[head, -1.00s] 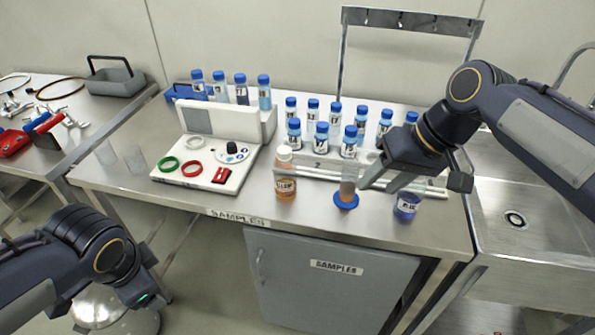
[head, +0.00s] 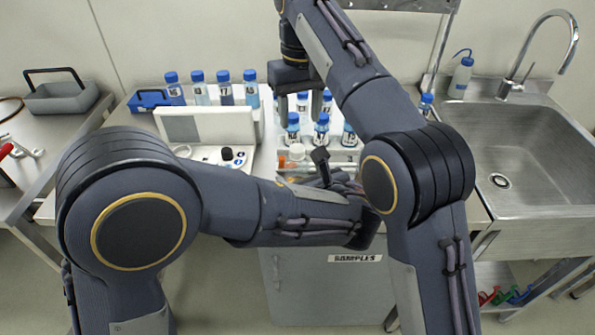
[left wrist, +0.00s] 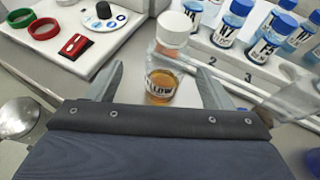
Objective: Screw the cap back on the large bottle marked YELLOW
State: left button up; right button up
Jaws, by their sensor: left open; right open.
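The orange bottle (left wrist: 162,84) stands upright in the left wrist view; its label shows "LOW" at the end. A white cap (left wrist: 173,28) sits on its top; I cannot tell how tightly. My left gripper (left wrist: 160,82) is open, its fingers on either side of the bottle with gaps showing. In the head view only the white cap (head: 297,152) and a little of the bottle show above my left arm. My left gripper (head: 322,165) is mostly hidden there. My right gripper (head: 300,105) is open and empty, above the sample bottles behind the orange bottle.
Several blue-capped sample bottles (head: 321,130) stand in a rack behind. A white device (head: 205,125) and red and green rings (left wrist: 42,29) are to the left. A sink (head: 540,150) is at the right. A blurred clear vessel (left wrist: 285,95) is close right of my left gripper.

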pick_arm(q)
jog(key=shift+w+d+m, duration=0.25)
jog(key=shift+d+m, duration=0.05)
pick_arm(e)
jog(key=shift+w+a, duration=0.25)
jog(key=shift+a, duration=0.15)
pick_arm(q)
jog(key=shift+s+d, duration=0.1)
pick_arm(e)
jog(key=shift+s, duration=0.1)
pick_arm(q)
jog(key=shift+s+d+r, duration=0.1)
jog(key=shift+s, duration=0.05)
pick_arm(e)
jog(key=shift+s+d+r, duration=0.1)
jog(key=shift+s+d, duration=0.05)
pick_arm(q)
jog(key=shift+w+a, duration=0.2)
jog(key=shift+w, duration=0.1)
jog(key=x, duration=0.7)
jog(key=shift+w, duration=0.2)
